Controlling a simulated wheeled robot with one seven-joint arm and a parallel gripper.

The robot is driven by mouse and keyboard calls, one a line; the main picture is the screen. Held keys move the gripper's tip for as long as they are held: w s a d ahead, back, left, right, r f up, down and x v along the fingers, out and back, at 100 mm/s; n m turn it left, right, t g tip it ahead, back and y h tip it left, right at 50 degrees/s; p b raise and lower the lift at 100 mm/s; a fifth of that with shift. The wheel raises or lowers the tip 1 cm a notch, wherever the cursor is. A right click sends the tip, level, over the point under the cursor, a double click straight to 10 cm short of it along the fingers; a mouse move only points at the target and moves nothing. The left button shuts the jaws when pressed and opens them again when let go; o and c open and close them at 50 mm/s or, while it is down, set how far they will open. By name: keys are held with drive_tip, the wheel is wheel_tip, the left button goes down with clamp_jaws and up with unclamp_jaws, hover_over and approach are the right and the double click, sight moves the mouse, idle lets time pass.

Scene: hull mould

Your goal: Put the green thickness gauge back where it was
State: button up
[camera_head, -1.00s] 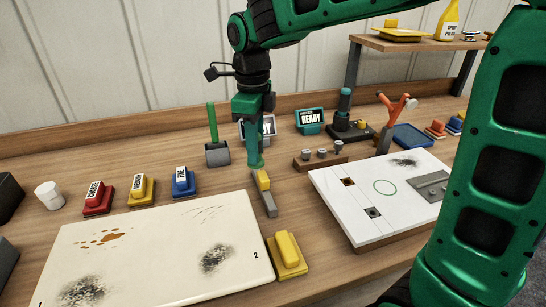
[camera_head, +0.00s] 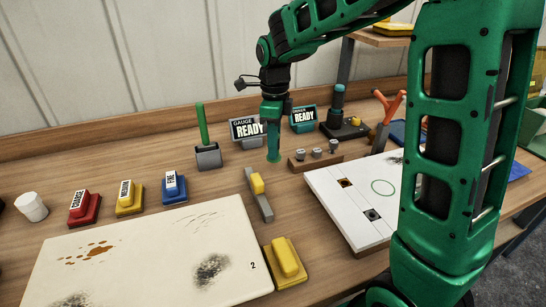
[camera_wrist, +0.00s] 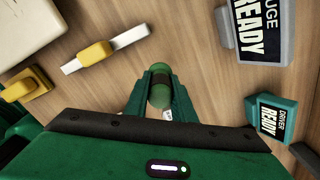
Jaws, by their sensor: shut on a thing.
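My gripper (camera_head: 273,108) is shut on the green thickness gauge (camera_head: 273,145), which hangs upright below the fingers over the wood bench. In the wrist view the gauge (camera_wrist: 160,94) is a green cylinder with a dark band, between the two fingers (camera_wrist: 160,98). Its lower end is near the bench; I cannot tell whether it touches. A grey display reading GAUGE READY (camera_head: 243,130) stands just behind and left of the gauge, partly hidden by my gripper. No empty gauge holder can be made out.
A grey bar with a yellow grip (camera_head: 258,186) lies in front of the gauge. A wood block with several grey pegs (camera_head: 299,163) is close on the right. A DRIVER READY display (camera_head: 303,118) stands behind. A green-handled tool (camera_head: 207,153) stands left. Bare bench lies between.

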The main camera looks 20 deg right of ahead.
drive_tip(key=shift+w+d+f, duration=0.1)
drive_tip(key=shift+d+f, duration=0.1)
drive_tip(key=shift+f, duration=1.9)
drive_tip(key=o, duration=1)
drive_tip(key=shift+f, duration=0.15)
drive_tip(key=shift+c, duration=0.2)
wheel_tip(320, 180, up, 12)
drive_tip(key=shift+r, duration=0.15)
